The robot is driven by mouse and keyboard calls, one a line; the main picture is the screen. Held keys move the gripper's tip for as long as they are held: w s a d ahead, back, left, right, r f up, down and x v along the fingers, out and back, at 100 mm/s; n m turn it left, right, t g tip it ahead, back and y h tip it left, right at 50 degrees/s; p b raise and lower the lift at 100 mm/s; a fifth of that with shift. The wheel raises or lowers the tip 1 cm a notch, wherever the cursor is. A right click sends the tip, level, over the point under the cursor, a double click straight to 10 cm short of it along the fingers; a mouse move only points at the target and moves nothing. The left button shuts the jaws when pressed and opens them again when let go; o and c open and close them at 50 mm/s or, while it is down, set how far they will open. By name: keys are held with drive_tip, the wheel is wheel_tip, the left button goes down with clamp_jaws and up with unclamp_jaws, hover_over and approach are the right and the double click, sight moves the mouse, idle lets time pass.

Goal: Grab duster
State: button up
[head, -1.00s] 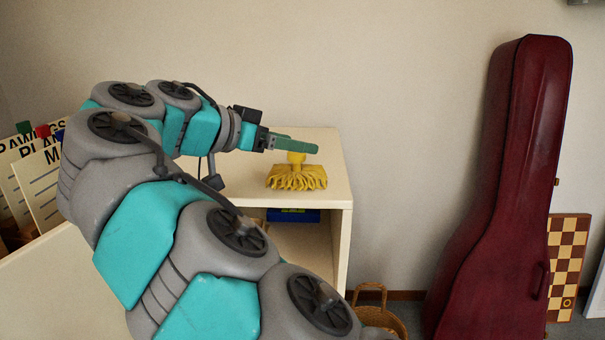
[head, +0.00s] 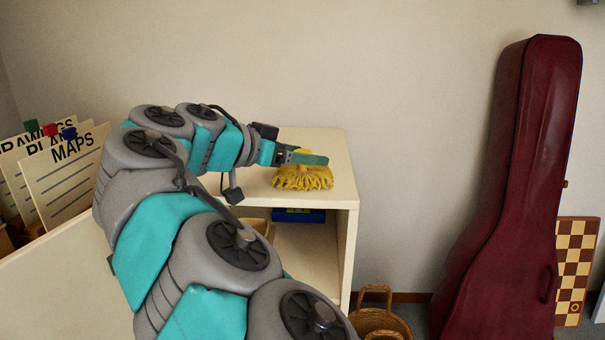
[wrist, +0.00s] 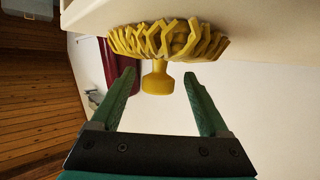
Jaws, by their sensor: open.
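The yellow duster (head: 303,178), with a shaggy fringed head and a short knob handle, sits on the top of the cream shelf unit (head: 338,165). In the wrist view the duster (wrist: 166,42) is ahead of my gripper, with its handle (wrist: 157,78) showing between the two green fingers. My gripper (wrist: 158,85) is open and empty there. In the head view my gripper (head: 306,158) is level with the upper part of the duster and hides its handle. I cannot tell whether a finger touches it.
A dark red instrument case (head: 510,200) stands at the right by a checkered board (head: 575,262). A wicker basket (head: 380,322) is on the floor. Labelled folders (head: 62,172) stand at the left. A blue item (head: 298,215) lies inside the shelf.

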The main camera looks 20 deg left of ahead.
drive_tip(key=shift+x, duration=1.55)
drive_tip(key=shift+s, duration=0.1)
drive_tip(key=shift+c, duration=0.3)
clamp_jaws()
